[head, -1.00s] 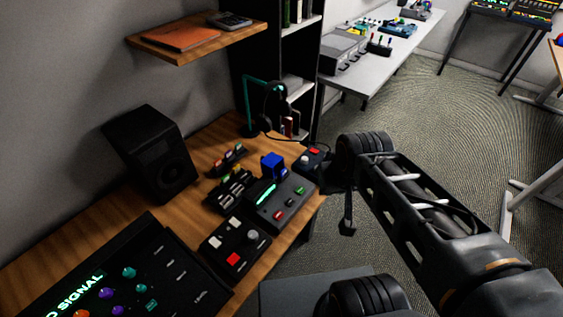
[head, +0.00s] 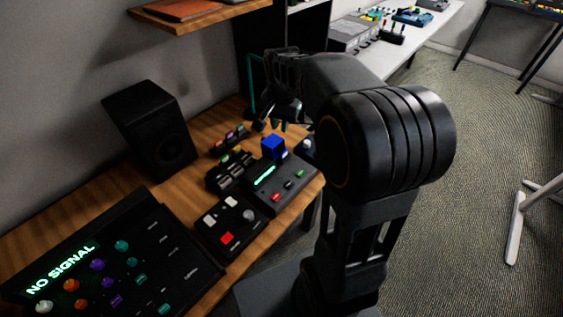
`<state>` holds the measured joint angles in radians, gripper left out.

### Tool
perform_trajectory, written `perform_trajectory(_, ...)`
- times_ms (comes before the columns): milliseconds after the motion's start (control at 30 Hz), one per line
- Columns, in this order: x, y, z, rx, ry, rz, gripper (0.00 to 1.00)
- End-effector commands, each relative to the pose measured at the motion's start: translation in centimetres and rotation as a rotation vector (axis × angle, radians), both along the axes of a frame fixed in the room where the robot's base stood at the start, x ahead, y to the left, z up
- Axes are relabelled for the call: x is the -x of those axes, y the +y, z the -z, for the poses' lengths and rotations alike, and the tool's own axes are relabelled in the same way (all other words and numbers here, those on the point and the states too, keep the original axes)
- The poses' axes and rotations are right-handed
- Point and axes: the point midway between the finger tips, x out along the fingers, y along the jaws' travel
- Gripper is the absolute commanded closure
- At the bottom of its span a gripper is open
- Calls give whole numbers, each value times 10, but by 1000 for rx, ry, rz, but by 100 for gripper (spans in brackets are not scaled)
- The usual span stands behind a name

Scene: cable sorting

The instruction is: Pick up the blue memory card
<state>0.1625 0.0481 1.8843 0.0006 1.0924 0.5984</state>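The blue memory card (head: 273,147) stands upright like a block in the top of a black device (head: 278,183) with a lit green strip, on the wooden desk. My gripper (head: 280,119) points down just above and behind the card in the picture, apart from it. Its dark fingers look spread, with nothing seen between them. The wrist and forearm cover the area to the right.
A black speaker (head: 150,130) stands at the left. A control box (head: 230,227) with a red button and a "NO SIGNAL" panel (head: 110,265) lie in front. Small racks (head: 230,170) sit left of the device. A shelf (head: 200,22) hangs above.

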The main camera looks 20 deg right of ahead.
Motion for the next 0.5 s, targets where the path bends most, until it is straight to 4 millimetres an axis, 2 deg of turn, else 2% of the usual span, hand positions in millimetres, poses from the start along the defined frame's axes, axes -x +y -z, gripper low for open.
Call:
perform_trajectory(33, -15, -9, 18, -9, 25, 69, 83)
perform_trajectory(200, -50, -31, 48, -31, 79, 261, 83)
perform_trajectory(333, -63, -41, 64, -38, 103, 345, 83)
perform_trajectory(500, -68, -45, 92, -40, 115, 383, 83)
